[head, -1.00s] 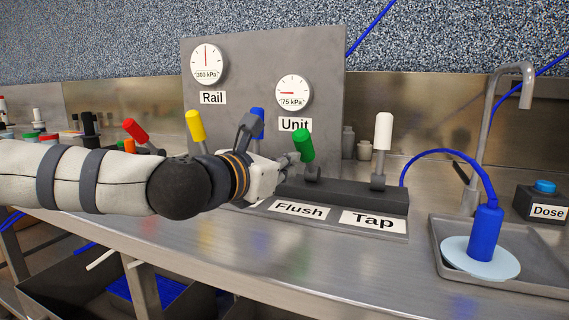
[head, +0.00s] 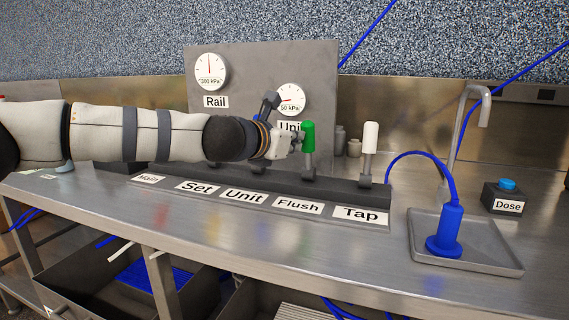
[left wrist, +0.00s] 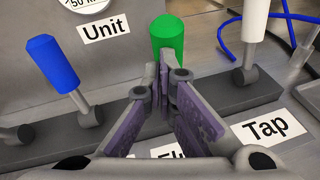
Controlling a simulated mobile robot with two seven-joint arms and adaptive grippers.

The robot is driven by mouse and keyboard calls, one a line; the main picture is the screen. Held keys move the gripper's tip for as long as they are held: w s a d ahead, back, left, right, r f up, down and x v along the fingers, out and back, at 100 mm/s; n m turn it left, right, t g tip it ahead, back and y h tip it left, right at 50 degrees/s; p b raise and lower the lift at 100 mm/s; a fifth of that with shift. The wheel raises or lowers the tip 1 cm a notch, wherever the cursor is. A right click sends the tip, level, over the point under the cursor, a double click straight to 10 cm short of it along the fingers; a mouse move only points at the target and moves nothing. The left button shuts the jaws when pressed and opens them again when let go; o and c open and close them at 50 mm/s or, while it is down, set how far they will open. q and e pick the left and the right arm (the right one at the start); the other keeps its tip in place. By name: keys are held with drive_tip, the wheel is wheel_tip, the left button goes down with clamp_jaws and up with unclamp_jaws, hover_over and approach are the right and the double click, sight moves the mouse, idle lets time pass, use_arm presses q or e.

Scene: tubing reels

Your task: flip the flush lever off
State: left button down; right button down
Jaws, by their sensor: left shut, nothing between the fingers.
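The flush lever has a green handle (head: 308,137) and stands about upright behind the "Flush" label (head: 298,205). My left gripper (head: 297,143) is shut and empty, its fingertips right at the left side of the green handle; whether they touch it is unclear. In the left wrist view the closed fingertips (left wrist: 163,72) are just below the green handle (left wrist: 168,36), hiding the lever's stem. My right gripper is not in view.
The white tap lever (head: 370,138) stands upright to the right. A blue lever (left wrist: 53,62) leans left, beside the gripper. The gauge panel (head: 325,75) rises behind. A tray (head: 490,262) holds a blue fitting (head: 447,230) with a hose. A dose button box (head: 505,198) stands further right.

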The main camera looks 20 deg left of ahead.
use_arm(q)
drive_tip(key=shift+w+d+r+p, duration=0.1)
drive_tip(key=shift+w+r, duration=0.2)
drive_tip(key=shift+w, duration=0.35)
drive_tip(key=shift+w+a+r+p, duration=0.15)
drive_tip(key=shift+w+r, duration=0.1)
drive_tip(key=shift+w, duration=0.45)
drive_tip(key=shift+w+d+r+p, duration=0.15)
drive_tip(key=shift+w+r, duration=0.15)
drive_tip(key=shift+w, duration=0.35)
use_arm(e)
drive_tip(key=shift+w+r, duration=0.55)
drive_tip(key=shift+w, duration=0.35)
